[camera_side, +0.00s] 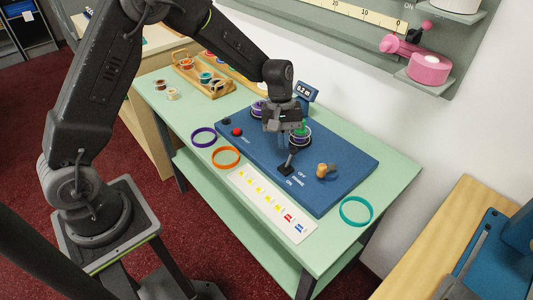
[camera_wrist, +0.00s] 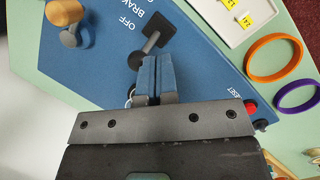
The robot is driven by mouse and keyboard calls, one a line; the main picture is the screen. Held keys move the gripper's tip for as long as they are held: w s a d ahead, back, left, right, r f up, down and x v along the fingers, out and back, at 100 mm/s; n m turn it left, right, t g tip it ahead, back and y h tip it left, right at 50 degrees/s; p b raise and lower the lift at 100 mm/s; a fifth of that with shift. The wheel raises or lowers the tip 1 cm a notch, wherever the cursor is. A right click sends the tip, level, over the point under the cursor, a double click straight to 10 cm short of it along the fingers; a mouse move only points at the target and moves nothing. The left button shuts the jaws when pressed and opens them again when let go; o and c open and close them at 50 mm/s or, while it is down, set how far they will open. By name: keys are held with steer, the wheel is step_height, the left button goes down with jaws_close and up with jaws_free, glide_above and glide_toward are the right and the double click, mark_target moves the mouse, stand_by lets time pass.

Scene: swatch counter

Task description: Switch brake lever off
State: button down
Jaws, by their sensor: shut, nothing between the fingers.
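The brake lever (camera_side: 286,166) is a small black lever on the blue board (camera_side: 340,171), beside the white BRAKE and OFF lettering. My gripper (camera_side: 279,126) is over the board, behind the lever in the side view. In the wrist view the blue fingers of my gripper (camera_wrist: 156,62) are together and empty, their tips just below the lever in the picture. Whether they touch it I cannot tell.
A wooden-topped knob (camera_side: 326,170) stands near the lever.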

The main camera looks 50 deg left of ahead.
steer(key=shift+r, duration=0.85)
steer(key=w+a+r, duration=0.3)
steer(key=a+r, duration=0.2)
steer(key=r, duration=0.5)
steer(key=shift+w+a, duration=0.2)
steer(key=shift+w, duration=0.05)
steer(key=shift+r, duration=0.2)
